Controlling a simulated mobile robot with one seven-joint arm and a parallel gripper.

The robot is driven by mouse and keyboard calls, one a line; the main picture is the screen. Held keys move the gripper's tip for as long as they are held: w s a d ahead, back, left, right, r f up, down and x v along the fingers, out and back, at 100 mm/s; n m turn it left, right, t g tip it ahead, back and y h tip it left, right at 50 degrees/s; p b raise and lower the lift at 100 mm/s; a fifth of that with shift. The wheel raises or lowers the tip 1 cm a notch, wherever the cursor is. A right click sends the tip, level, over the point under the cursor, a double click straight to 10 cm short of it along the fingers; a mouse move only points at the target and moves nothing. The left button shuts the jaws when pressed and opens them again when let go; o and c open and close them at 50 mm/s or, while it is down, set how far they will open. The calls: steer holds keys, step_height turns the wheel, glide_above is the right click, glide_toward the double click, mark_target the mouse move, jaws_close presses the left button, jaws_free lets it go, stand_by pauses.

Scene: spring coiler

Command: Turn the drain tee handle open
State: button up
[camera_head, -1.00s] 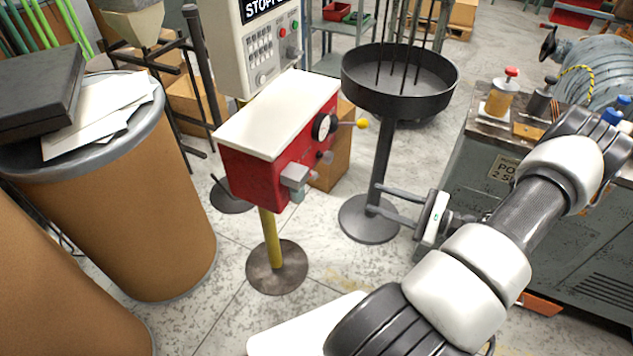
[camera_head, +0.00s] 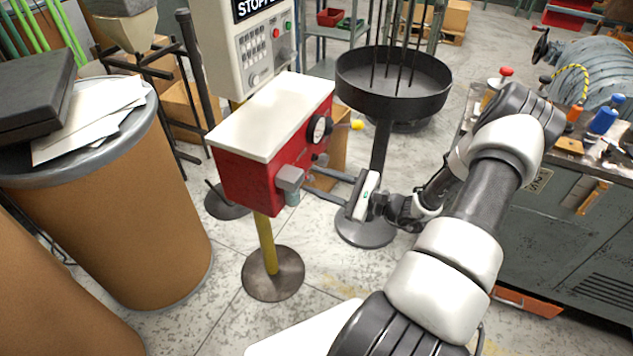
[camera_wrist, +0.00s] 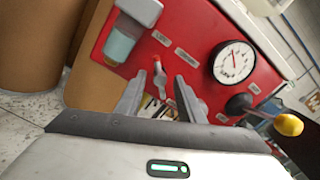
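The drain tee handle is a small grey metal tee (camera_wrist: 160,78) on the front of the red box (camera_wrist: 195,30). In the wrist view it shows between and just past my fingertips, under a small label. My gripper (camera_wrist: 159,84) is open, with its two grey fingers pointing at the red panel and a gap between them. I cannot tell whether either finger touches the handle. In the head view my gripper (camera_head: 308,182) is at the right-hand face of the red box (camera_head: 245,182), and its fingertips overlap the small fittings there.
A pressure gauge (camera_wrist: 234,62) and a yellow-knobbed lever (camera_wrist: 288,124) sit right of the handle. A grey fitting with a clear bowl (camera_wrist: 125,38) sits left. The round black tray on a stand (camera_head: 392,102) is close behind my gripper. A brown drum (camera_head: 125,220) stands left.

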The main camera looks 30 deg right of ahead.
steer(key=shift+w+a, duration=0.2)
steer(key=shift+w, duration=0.1)
jaws_close()
